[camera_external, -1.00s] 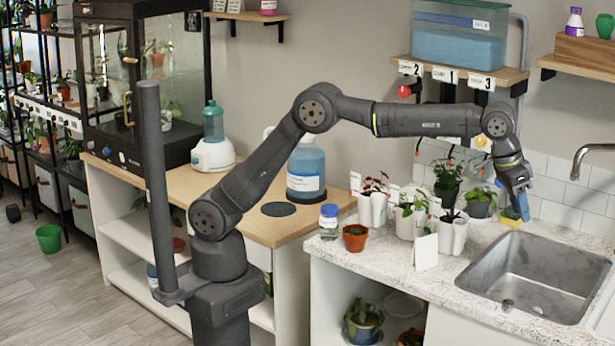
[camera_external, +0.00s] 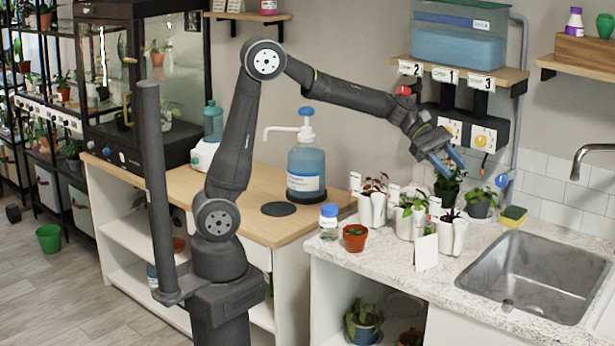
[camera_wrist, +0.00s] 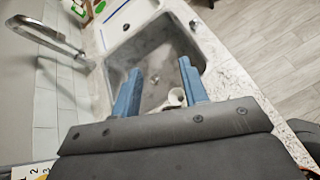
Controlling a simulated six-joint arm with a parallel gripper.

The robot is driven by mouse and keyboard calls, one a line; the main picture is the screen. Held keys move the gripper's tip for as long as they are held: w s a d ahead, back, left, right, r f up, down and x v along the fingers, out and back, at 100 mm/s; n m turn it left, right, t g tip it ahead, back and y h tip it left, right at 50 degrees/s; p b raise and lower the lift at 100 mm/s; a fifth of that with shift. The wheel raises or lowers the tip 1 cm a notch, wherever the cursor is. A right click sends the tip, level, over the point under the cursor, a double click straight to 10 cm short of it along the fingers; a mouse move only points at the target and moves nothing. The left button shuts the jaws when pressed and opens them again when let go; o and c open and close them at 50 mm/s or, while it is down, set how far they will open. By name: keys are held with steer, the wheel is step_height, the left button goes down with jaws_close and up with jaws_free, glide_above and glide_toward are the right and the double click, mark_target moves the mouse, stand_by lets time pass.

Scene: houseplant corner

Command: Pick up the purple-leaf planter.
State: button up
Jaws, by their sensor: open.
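My gripper (camera_external: 449,163) is open and empty, with blue fingers, above the back of the counter by the dark green plant. In the wrist view its fingers (camera_wrist: 160,70) point toward the sink. Several white planters stand on the counter. One at the left (camera_external: 372,209) has dark reddish-purple leaves; another, front right (camera_external: 451,238), has small dark purple leaves. I cannot tell for sure which is the purple-leaf planter. Both are below my gripper and apart from it. In the wrist view a small white object (camera_wrist: 176,97) shows between the fingers, partly hidden.
A green-leaf planter (camera_external: 405,224) stands between those two, with a blank white card (camera_external: 426,252) in front. A terracotta pot (camera_external: 354,238) and blue-capped jar (camera_external: 328,222) are left. The sink (camera_external: 540,262), sponge (camera_external: 513,218) and faucet (camera_external: 580,160) are right.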

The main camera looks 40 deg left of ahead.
mark_target(434, 200)
steer(key=w+a+n+t+h, duration=0.2)
steer(key=a+n, duration=0.2)
steer(key=a, duration=0.1)
steer(key=shift+n, duration=0.4)
step_height(434, 200, down, 12)
steer(key=shift+d+r, duration=0.1)
steer(key=shift+x, duration=1.15)
steer(key=shift+d, duration=0.35)
steer(key=shift+c, duration=0.2)
jaws_close()
